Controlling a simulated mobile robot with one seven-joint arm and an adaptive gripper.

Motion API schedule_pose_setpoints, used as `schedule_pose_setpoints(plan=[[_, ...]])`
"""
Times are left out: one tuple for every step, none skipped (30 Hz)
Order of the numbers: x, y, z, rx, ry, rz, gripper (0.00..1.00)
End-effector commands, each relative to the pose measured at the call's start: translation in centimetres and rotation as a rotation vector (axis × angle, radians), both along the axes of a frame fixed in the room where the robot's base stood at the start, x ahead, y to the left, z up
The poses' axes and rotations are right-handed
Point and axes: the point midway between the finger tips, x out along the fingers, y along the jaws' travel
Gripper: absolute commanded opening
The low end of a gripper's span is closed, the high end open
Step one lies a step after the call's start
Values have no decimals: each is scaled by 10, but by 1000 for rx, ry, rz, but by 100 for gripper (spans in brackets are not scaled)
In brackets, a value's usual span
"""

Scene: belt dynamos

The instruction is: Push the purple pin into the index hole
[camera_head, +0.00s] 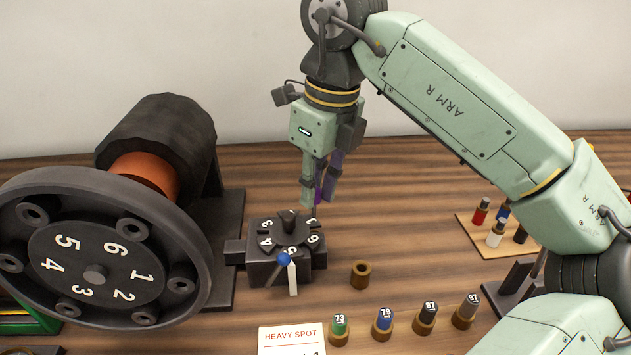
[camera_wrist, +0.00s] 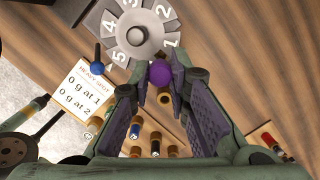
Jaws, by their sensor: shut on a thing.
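My gripper (camera_head: 316,199) points down above the right rear of the dark index block (camera_head: 262,268). It is shut on the purple pin (camera_head: 319,194), mostly hidden between the fingers in the head view. In the wrist view, the pin's round purple head (camera_wrist: 160,75) shows between the fingertips (camera_wrist: 160,88), close beside the numbered dial (camera_wrist: 135,38). The dial (camera_head: 290,228) sits on top of the block. A blue-knobbed lever (camera_head: 283,260) stands at the block's front and also shows in the wrist view (camera_wrist: 97,69). I cannot make out the index hole or the pin's lower tip.
A large numbered wheel (camera_head: 95,255) stands at left. An empty brown holder (camera_head: 360,273) is right of the block. Several numbered coloured cylinders, including a green one (camera_head: 339,326), stand in front, near a "HEAVY SPOT" card (camera_head: 290,338). A wooden board (camera_head: 476,236) holds more cylinders at right.

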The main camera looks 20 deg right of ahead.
Motion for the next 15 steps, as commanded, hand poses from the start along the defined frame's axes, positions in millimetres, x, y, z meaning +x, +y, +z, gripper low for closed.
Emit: schedule_pose_setpoints(plan=[[0,0,-10,0,0,0,0],[0,0,-13,0,0,0,0],[0,0,-16,0,0,0,0],[0,0,-18,0,0,-1,0],[0,0,-20,0,0,-1,0],[0,0,-22,0,0,-1,0],[0,0,-23,0,0,-1,0],[0,0,-24,0,0,-1,0],[0,0,-25,0,0,-1,0],[0,0,-25,0,0,-1,0],[0,0,-26,0,0,-1,0],[0,0,-26,0,0,-1,0],[0,0,-25,0,0,-1,0],[0,0,-25,0,0,-1,0],[0,0,-25,0,0,-1,0]])
